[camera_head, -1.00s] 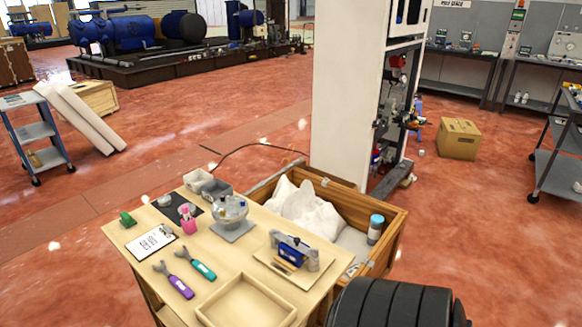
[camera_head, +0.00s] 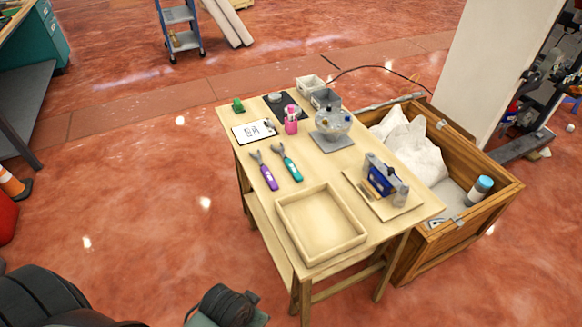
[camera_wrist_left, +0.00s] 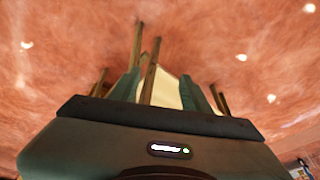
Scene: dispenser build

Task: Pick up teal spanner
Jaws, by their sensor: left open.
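The teal spanner (camera_head: 287,163) lies on the wooden table (camera_head: 386,222), with its forked jaw toward the table's back left. A purple-handled spanner (camera_head: 265,172) lies just left of it, roughly parallel and apart. In the left wrist view, my left gripper (camera_wrist_left: 164,88) is open, with its two teal fingers spread and nothing seen held between them. Pale wooden parts show beyond and between the fingers. Dark parts of my own arm show at the bottom left of the head view, below the table and well apart from the spanner. My right gripper is out of view.
An empty wooden tray (camera_head: 322,247) sits in front of the spanners. A white card (camera_head: 254,132), a pink cup (camera_head: 291,126), a glass bowl (camera_head: 332,123) and a blue device (camera_head: 381,178) share the tabletop. A wooden crate (camera_head: 459,232) stands at right.

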